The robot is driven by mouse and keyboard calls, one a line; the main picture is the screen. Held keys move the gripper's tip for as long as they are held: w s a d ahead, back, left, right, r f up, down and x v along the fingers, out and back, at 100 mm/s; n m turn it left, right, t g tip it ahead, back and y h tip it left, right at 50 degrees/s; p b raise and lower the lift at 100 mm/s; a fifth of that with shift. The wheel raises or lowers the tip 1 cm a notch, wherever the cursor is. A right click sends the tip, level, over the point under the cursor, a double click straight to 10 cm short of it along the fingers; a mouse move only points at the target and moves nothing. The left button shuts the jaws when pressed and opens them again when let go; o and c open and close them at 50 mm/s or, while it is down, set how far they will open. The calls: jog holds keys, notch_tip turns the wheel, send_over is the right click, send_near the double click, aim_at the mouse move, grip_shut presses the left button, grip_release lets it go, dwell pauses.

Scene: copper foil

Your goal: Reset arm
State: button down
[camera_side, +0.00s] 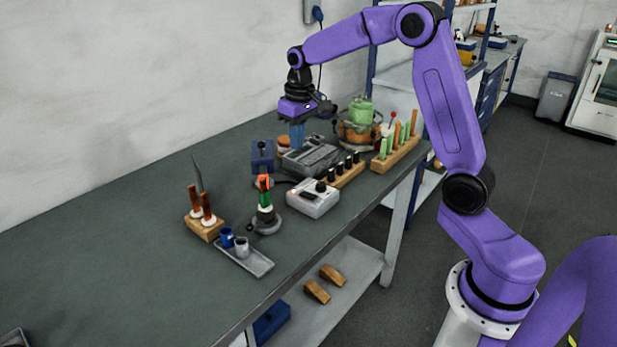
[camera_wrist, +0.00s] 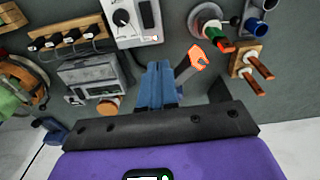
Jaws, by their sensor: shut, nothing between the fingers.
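My gripper (camera_side: 297,137) hangs pointing down over the back part of the bench, above the grey instrument (camera_side: 312,157). Its blue fingers are shut together with nothing between them, and they also show in the wrist view (camera_wrist: 157,82). The fingertips look above the things on the bench; the exact gap cannot be told. A round-based stand (camera_side: 265,222) with a green and orange upright piece (camera_side: 265,194) is apart from the gripper, nearer the front. An orange-tipped piece (camera_wrist: 198,57) shows right of the fingers in the wrist view.
A white box with a black knob (camera_side: 313,198), a rack of black-topped pieces (camera_side: 343,171), a rack of green sticks (camera_side: 396,150) and a green-topped pot (camera_side: 358,120) stand nearby. A tray (camera_side: 255,264) with cups and a wooden block (camera_side: 203,230) are nearer the front. The bench's left part (camera_side: 110,235) is clear.

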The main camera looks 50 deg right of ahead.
jog(key=s+a+r+n, duration=0.1)
jog(key=s+a+n, duration=0.5)
jog(key=s+a, duration=0.85)
jog(key=s+d+f+n, duration=0.1)
jog(key=s+n, duration=0.2)
jog(key=s, duration=0.7)
jog(key=s+f+n, duration=0.1)
jog(key=s+n, duration=0.2)
jog(key=s, duration=0.8)
jog(key=shift+d+f+g, duration=0.25)
jog(key=shift+d+g, duration=0.15)
